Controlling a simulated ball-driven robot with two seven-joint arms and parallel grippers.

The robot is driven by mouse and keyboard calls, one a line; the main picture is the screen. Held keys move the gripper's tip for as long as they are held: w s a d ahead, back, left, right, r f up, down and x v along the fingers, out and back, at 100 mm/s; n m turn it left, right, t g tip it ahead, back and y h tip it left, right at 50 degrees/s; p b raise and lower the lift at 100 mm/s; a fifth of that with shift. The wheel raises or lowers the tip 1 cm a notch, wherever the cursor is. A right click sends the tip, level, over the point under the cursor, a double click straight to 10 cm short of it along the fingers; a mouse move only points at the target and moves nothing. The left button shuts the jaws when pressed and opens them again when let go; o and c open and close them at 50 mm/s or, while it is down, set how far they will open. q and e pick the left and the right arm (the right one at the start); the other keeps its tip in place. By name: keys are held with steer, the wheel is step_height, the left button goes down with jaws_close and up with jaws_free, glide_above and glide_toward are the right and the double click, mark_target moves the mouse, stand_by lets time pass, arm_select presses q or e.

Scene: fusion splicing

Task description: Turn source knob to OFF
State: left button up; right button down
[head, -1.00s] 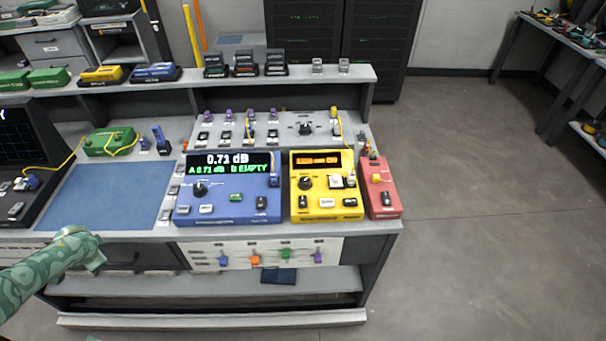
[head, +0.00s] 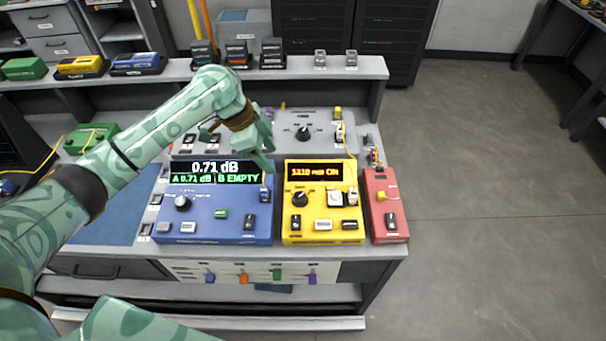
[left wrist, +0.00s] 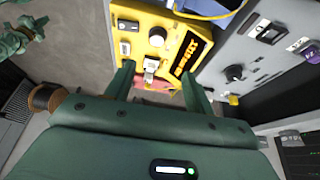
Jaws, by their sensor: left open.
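The yellow source unit (head: 321,207) stands on the bench, with an orange-lit display and a black round knob (head: 300,199) at its left; the knob also shows in the left wrist view (left wrist: 157,36). Its pointer setting is too small to read. My left gripper (head: 264,148) is open above the back of the blue meter, left of and behind the yellow unit, touching no knob. In the left wrist view its two fingers (left wrist: 160,85) spread with the yellow unit beyond them. A green part of my other arm (left wrist: 20,38) shows at that view's top left; its jaws are unclear.
The blue meter (head: 215,214) reads 0.71 dB, left of the yellow unit. A red unit (head: 384,207) stands at its right. A grey panel (head: 320,120) with another black knob (head: 303,133) lies behind.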

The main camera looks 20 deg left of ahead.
arm_select(q)
steer(key=b, duration=0.2)
glide_toward(299, 196)
steer(key=b+x, duration=0.4)
steer(key=x, duration=0.3)
steer(key=shift+f, duration=0.4)
steer(key=shift+d+f, duration=0.15)
steer(key=shift+f, duration=0.1)
arm_select(e)
steer(key=s+f, duration=0.3)
steer(key=f, duration=0.3)
steer(key=shift+s+g, duration=0.3)
steer(key=shift+s, duration=0.05)
arm_select(q)
steer(key=c, duration=1)
